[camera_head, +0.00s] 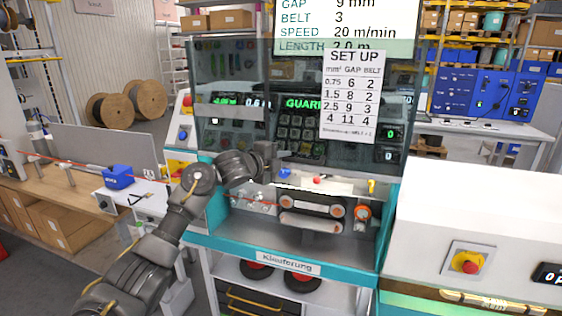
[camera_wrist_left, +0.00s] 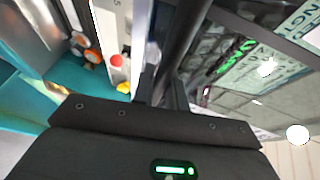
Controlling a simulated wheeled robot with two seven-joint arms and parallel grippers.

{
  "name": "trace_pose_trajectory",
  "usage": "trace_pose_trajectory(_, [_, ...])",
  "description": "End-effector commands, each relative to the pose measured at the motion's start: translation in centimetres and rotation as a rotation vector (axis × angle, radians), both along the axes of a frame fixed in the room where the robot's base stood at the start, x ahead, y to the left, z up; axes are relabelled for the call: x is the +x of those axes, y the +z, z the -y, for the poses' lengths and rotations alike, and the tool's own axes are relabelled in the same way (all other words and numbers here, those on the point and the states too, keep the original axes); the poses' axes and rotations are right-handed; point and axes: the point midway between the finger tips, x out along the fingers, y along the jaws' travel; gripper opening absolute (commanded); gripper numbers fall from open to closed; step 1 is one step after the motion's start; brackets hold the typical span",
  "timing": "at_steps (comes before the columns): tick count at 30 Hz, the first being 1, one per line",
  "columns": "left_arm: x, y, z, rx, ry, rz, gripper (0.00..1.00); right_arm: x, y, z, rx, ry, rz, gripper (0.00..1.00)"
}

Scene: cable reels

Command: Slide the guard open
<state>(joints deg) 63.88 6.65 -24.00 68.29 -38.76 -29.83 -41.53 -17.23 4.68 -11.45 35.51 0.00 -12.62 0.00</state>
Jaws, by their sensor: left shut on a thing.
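The guard (camera_head: 230,70) is a smoky see-through panel on the front of the teal and white machine in the head view. It covers the display and keypad, and its lower edge lies above the belt rollers. My left gripper (camera_head: 268,161) is at the guard's lower edge. In the left wrist view a dark bar (camera_wrist_left: 185,35), which looks like the guard's handle, runs between the fingers (camera_wrist_left: 163,92), and the gripper is shut on it. The grip itself is mostly hidden in the head view. My right gripper is in neither view.
The belt unit (camera_head: 312,222) sits in the open bay below the guard. A set-up sheet (camera_head: 352,95) hangs in front of the panel. A white cabinet with a red stop button (camera_head: 467,262) stands at right. A bench with a blue box (camera_head: 118,177) is at left.

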Motion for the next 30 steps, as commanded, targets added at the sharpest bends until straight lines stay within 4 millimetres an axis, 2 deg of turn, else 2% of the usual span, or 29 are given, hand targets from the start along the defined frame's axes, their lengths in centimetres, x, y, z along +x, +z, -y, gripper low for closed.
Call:
trace_pose_trajectory(3, [0.0, 0.1, 0.1, 0.0, -0.002, 0.001, 0.0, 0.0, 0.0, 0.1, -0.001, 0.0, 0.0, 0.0])
trace_pose_trajectory(4, [0.0, 0.1, 0.1, 0.0, -0.003, 0.001, 0.18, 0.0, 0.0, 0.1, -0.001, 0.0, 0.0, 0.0])
trace_pose_trajectory(8, [0.0, 0.0, 0.1, 0.0, -0.002, 0.001, 0.35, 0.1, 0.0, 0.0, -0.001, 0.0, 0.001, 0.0])
trace_pose_trajectory(20, [-0.5, 0.0, -0.4, 0.0, 0.0, 0.0, 0.36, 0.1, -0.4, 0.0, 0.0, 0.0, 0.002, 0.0])
trace_pose_trajectory(23, [-1.5, 0.1, -1.1, 0.0, -0.001, 0.003, 0.36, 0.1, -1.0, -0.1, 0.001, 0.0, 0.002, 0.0])
trace_pose_trajectory(30, [-5.1, 0.9, -3.9, 0.001, 0.0, 0.005, 0.36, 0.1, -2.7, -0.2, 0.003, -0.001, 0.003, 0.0])
